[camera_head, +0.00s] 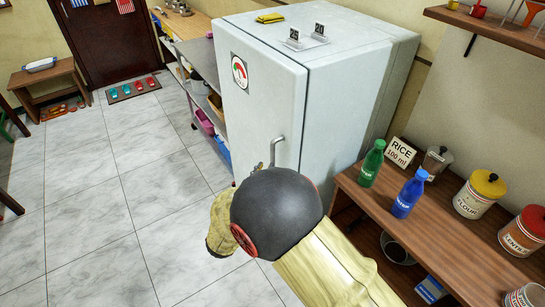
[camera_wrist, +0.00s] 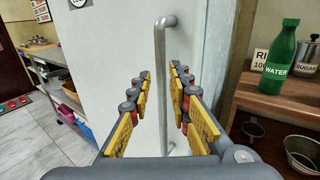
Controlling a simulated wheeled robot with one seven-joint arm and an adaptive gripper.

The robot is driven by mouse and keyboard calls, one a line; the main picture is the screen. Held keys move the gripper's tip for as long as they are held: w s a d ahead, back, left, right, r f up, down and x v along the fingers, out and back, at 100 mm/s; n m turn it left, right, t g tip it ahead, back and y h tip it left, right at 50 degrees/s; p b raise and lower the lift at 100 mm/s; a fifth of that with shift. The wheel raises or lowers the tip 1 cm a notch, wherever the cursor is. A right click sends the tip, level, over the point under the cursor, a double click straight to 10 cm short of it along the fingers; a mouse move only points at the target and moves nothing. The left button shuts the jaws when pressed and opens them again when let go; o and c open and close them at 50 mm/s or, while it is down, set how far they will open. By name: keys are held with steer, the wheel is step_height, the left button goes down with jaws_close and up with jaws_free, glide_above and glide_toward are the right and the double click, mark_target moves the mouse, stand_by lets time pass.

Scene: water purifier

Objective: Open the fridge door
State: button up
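The fridge (camera_head: 315,85) is a tall white box, and its door (camera_head: 258,110) is shut. The fridge's vertical metal handle (camera_head: 275,150) is near the right edge of the door. In the wrist view the handle (camera_wrist: 163,90) stands between the two yellow-padded fingers of my gripper (camera_wrist: 164,95). The fingers are apart on either side of the handle, with gaps visible on both sides. In the head view my arm hides most of the gripper and the lower door.
A wooden shelf (camera_head: 440,225) right of the fridge holds a green bottle (camera_head: 372,162), a blue bottle (camera_head: 408,194) and several jars. A metal rack (camera_head: 200,75) stands left of the fridge. The tiled floor (camera_head: 120,200) in front and left is clear.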

mark_target(273, 156)
steer(key=b+x, duration=0.2)
steer(key=x, duration=0.5)
steer(key=shift+w+d, duration=0.1)
steer(key=shift+w, duration=0.1)
steer(key=shift+c, duration=0.2)
steer(key=c, duration=0.4)
jaws_close()
